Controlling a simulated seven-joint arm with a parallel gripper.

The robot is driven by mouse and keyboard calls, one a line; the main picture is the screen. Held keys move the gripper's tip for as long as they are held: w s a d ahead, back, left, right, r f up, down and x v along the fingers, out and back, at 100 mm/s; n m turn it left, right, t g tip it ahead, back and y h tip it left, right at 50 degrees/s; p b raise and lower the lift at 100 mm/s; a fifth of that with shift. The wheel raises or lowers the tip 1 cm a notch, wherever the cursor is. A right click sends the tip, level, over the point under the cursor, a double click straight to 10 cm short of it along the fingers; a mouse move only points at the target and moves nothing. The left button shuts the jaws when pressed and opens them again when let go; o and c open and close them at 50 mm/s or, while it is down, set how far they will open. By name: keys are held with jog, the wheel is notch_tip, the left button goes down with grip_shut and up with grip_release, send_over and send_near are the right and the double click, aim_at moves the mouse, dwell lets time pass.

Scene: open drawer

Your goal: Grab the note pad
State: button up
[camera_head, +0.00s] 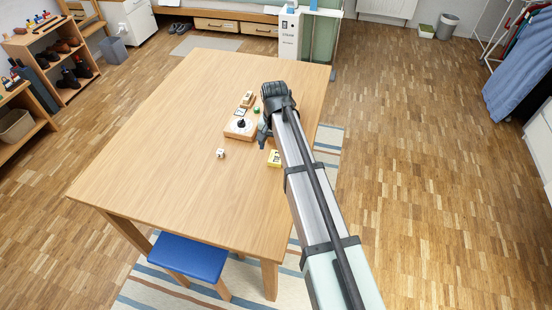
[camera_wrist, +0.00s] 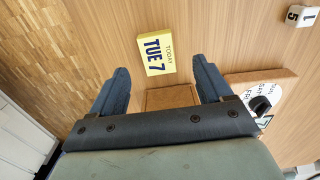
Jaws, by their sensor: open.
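In the head view my gripper (camera_head: 263,136) is above the table, just up-left of the pad. Its height over the pad is hard to judge.
A brown block (camera_wrist: 171,97) lies near the pad, partly hidden by my gripper. A wooden dial board (camera_head: 240,130) with a black knob, a green item (camera_head: 256,110) and a white cube (camera_head: 221,153) are nearby. The table's left side (camera_head: 160,150) is clear.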

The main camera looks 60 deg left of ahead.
aim_at(276, 157)
jog(key=shift+w+f, duration=0.2)
jog(key=shift+f, duration=2.4)
jog(key=c, duration=1.1)
jog(key=shift+c, duration=0.2)
jog(key=shift+r, duration=0.15)
